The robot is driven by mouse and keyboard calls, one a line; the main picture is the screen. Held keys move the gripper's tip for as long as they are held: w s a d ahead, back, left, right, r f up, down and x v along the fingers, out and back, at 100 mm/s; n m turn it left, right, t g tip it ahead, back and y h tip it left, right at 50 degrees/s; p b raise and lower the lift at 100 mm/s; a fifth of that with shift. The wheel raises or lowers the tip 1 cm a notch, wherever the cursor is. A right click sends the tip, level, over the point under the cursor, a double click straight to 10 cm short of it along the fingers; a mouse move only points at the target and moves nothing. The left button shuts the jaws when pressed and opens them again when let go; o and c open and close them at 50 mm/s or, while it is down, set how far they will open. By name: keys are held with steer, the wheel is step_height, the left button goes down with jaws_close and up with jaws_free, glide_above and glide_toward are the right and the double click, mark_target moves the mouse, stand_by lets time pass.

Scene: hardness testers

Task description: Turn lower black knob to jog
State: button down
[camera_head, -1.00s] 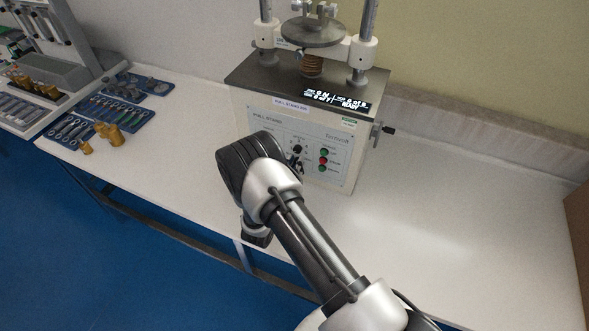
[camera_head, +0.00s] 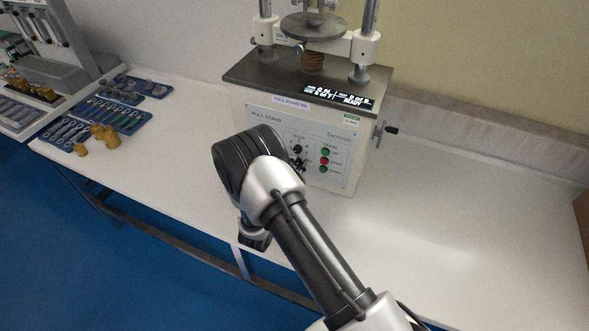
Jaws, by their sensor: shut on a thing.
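The pull stand (camera_head: 264,118) is a white box with a dark top and a front control panel. An upper black knob (camera_head: 297,149) sits in the middle of the panel. Just below it, at the lower black knob, the dark fingertips of my gripper (camera_head: 300,163) show past my wrist. The gripper is shut on the lower knob, which it largely covers. The knob's pointer and setting labels are too small or hidden to read. My wrist hides the panel's lower left part.
Green and red buttons (camera_head: 324,161) line the panel's right side. A crank handle (camera_head: 388,129) sticks out at the stand's right. A lit display (camera_head: 338,95) sits on top. Brass weights (camera_head: 104,133) and blue tool trays (camera_head: 122,114) lie at left. The white table (camera_head: 440,215) is clear at right.

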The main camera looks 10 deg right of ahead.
steer(key=shift+m, duration=0.3)
steer(key=c, duration=1.7)
jaws_free()
steer(key=v, duration=1.2)
